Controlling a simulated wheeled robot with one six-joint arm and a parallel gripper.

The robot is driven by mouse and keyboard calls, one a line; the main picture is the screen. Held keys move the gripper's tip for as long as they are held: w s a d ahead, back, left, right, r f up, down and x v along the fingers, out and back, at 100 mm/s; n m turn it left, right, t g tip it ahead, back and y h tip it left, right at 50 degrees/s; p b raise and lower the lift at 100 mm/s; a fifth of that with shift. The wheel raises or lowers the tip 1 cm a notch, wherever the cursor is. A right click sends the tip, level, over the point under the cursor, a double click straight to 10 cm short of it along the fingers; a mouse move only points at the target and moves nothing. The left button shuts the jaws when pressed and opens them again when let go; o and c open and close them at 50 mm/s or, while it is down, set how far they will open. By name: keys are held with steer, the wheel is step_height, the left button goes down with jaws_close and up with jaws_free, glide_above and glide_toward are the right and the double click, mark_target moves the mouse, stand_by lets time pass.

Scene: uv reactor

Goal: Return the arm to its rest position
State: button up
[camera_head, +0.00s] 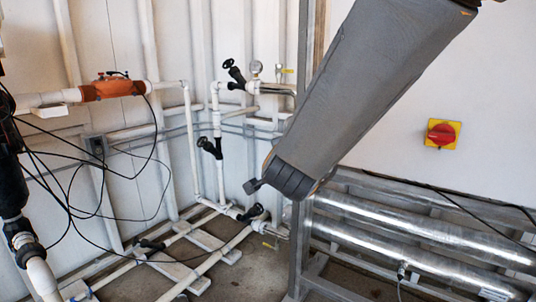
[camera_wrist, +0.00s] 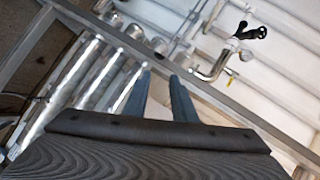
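My arm comes down from the upper right in the head view, wrapped in a grey cover, and ends in a dark wrist part in front of the steel frame. In the wrist view, my gripper (camera_wrist: 160,76) shows two blue-grey fingers with a clear gap between them. It is open and nothing is between the fingers. The fingers point toward a metal frame bar and pipework; I cannot tell the exact distance. In the head view the fingers are not clearly visible.
A steel frame post (camera_head: 298,250) stands behind my wrist. Shiny steel cylinders (camera_head: 420,232) lie at right. White pipes with black valve handles (camera_head: 209,147) are at centre. A red-and-yellow switch (camera_head: 442,134) is on the wall. An orange valve (camera_head: 112,89) and loose black cables are at left.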

steer(key=s+a+f+n+g+y, duration=0.4)
steer(key=s+f+n+g, duration=0.15)
steer(key=s+n, duration=0.2)
steer(key=s+d+f+n+g, duration=0.2)
steer(key=s+f+n+g, duration=0.15)
steer(key=s, duration=0.45)
steer(key=s+d+f+n+g, duration=0.2)
steer(key=s+n, duration=0.2)
steer(key=s, duration=0.3)
steer(key=s+d+n+g+h, duration=0.2)
steer(key=s+d+n+g, duration=0.15)
steer(key=s, duration=0.35)
steer(key=d+r+m+p, duration=0.3)
steer(key=d+r+p, duration=0.4)
steer(key=p, duration=0.8)
steer(key=shift+d+r+h, duration=0.15)
steer(key=shift+d+h, duration=0.15)
steer(key=shift+d, duration=0.5)
steer(key=shift+t, duration=0.25)
